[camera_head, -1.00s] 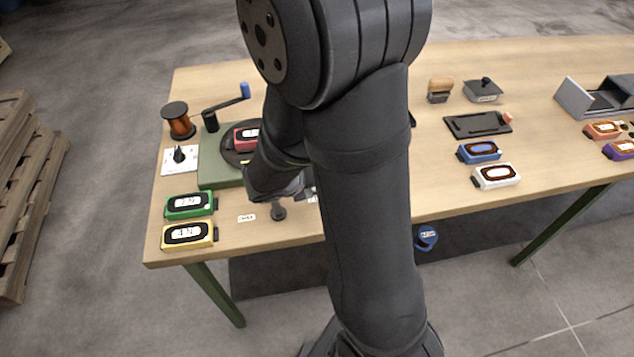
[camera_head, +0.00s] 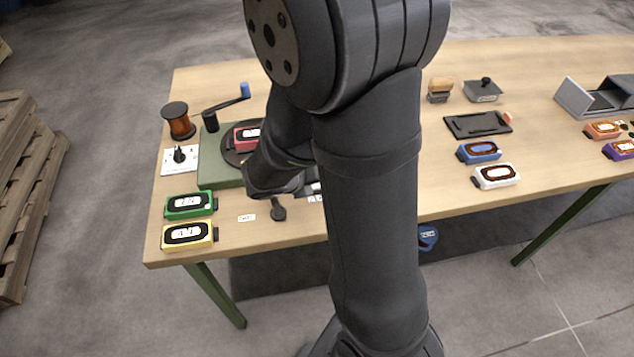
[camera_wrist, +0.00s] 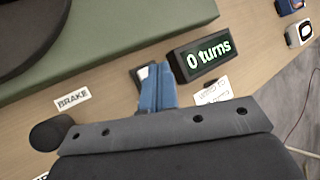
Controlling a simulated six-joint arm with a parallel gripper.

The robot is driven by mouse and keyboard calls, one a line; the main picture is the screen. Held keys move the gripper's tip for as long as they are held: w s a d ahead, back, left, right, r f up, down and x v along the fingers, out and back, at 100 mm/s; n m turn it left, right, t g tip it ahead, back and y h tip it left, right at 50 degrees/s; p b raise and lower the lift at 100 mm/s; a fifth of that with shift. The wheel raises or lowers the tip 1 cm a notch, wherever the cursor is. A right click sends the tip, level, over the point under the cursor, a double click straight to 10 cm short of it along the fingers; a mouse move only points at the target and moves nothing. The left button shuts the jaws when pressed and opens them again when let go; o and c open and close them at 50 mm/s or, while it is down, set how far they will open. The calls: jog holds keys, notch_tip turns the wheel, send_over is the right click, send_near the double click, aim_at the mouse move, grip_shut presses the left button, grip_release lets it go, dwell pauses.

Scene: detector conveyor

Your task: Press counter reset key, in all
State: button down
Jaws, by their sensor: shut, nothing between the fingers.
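In the wrist view the counter display (camera_wrist: 205,60) is a black box reading "0 turns" in green. My gripper (camera_wrist: 157,72) has its blue fingers shut together, empty, just left of the display. A small dark piece (camera_wrist: 136,74), possibly the reset key, shows at the left of the fingertips and is partly hidden by them. I cannot tell whether the fingers touch it. In the head view my arm hides the display, and the fingertips cannot be made out there.
A "BRAKE" label (camera_wrist: 72,98) and black knob (camera_wrist: 50,133) lie left of my fingers. The green base (camera_head: 217,172) with turntable stands behind. Green (camera_head: 189,206) and yellow (camera_head: 188,236) boxes sit at the table's front left.

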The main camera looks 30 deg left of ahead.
jog(key=shift+r, duration=0.3)
jog(key=shift+r, duration=2.4)
jog(key=shift+f, duration=0.1)
jog(key=shift+r, duration=2)
